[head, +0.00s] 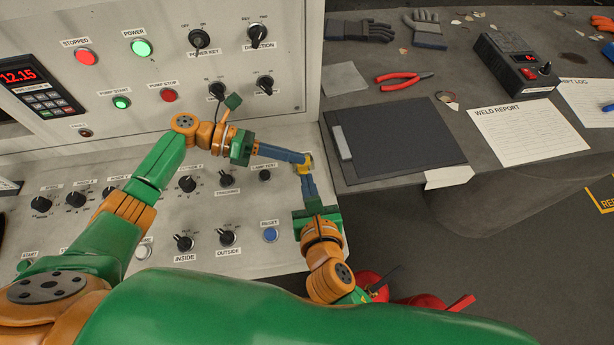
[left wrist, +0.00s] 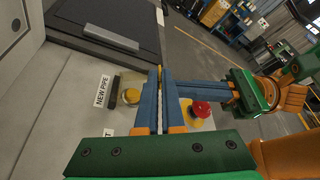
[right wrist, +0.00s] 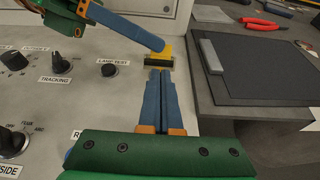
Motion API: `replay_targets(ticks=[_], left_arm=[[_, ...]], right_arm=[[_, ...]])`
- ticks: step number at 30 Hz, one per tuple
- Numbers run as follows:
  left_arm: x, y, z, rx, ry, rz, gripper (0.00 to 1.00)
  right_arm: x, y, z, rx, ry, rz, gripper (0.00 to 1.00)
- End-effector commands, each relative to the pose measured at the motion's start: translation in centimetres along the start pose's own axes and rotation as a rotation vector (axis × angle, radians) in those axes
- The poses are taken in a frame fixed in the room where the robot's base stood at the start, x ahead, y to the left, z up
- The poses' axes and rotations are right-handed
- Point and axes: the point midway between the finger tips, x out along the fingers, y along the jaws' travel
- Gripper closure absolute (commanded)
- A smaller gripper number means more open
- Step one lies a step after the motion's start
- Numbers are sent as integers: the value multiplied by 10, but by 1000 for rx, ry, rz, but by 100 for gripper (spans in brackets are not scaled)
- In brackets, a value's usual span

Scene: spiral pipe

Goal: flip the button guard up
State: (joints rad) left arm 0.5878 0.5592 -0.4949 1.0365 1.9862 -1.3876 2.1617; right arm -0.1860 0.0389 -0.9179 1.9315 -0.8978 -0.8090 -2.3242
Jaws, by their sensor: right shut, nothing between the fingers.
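The yellow button guard (head: 304,169) is at the right edge of the sloped panel, with a dark lower edge visible in the right wrist view (right wrist: 160,60). My left gripper (head: 302,157) reaches it from the left; its fingers are nearly together, with a thin yellow strip between their tips in the left wrist view (left wrist: 160,76). It appears closed on the guard. My right gripper (right wrist: 159,74) is shut and empty, its tips right at the guard's lower edge. Whether they touch is unclear.
The LAMP TEST button (right wrist: 108,70) and the blue RESET button (head: 270,235) are close by. The left wrist view shows a red button (left wrist: 201,109) on a yellow base and a NEW PIPE label (left wrist: 102,90). A dark clipboard (head: 395,140) lies on the table to the right.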

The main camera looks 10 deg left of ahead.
Motion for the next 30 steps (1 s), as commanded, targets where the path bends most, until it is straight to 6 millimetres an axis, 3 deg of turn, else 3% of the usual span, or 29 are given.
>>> replay_targets(ticks=[6,15,21,27,30], left_arm=[[0,0,0,0,1,1,100],[0,0,0,-1,1,1,100],[0,0,-1,-1,1,0,100],[1,-1,-2,-2,6,-3,100],[1,0,-3,-3,7,-3,67]], right_arm=[[16,0,0,0,0,0,100],[17,0,0,1,0,0,100],[20,0,14,-1,-4,0,100],[20,0,16,1,-8,0,100],[20,0,17,1,-11,0,100]])
